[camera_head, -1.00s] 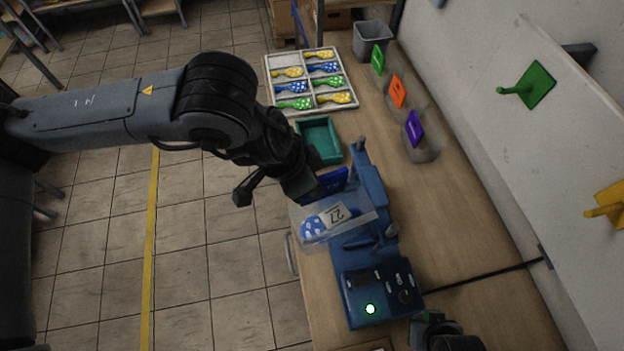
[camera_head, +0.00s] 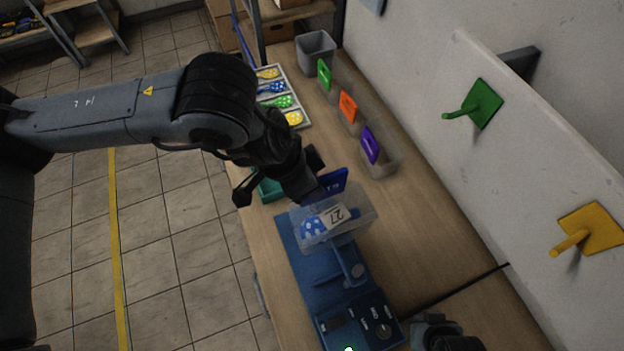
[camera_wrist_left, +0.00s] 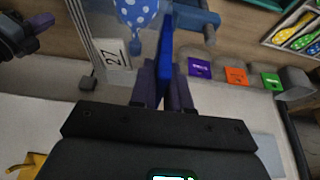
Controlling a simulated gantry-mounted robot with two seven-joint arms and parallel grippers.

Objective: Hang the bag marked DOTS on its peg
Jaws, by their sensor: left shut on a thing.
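My left gripper (camera_head: 322,178) is shut on the blue header card (camera_head: 333,182) of a clear bag (camera_head: 352,208). The left wrist view shows the card (camera_wrist_left: 166,70) edge-on between the two fingers (camera_wrist_left: 165,90). The bag hangs above the blue machine (camera_head: 300,250), with a white label reading 27 (camera_head: 334,214) and a blue white-dotted balloon (camera_head: 313,228) inside. I cannot read the marking on the card. A green peg (camera_head: 462,112) and a yellow peg (camera_head: 568,243) stick out from the white wall board. My right gripper (camera_head: 445,333) is partly visible at the bottom edge; its jaws are unclear.
Clear bins with green (camera_head: 324,74), orange (camera_head: 348,106) and purple (camera_head: 370,145) cards line the wall side of the bench. The bench between machine and wall is clear.

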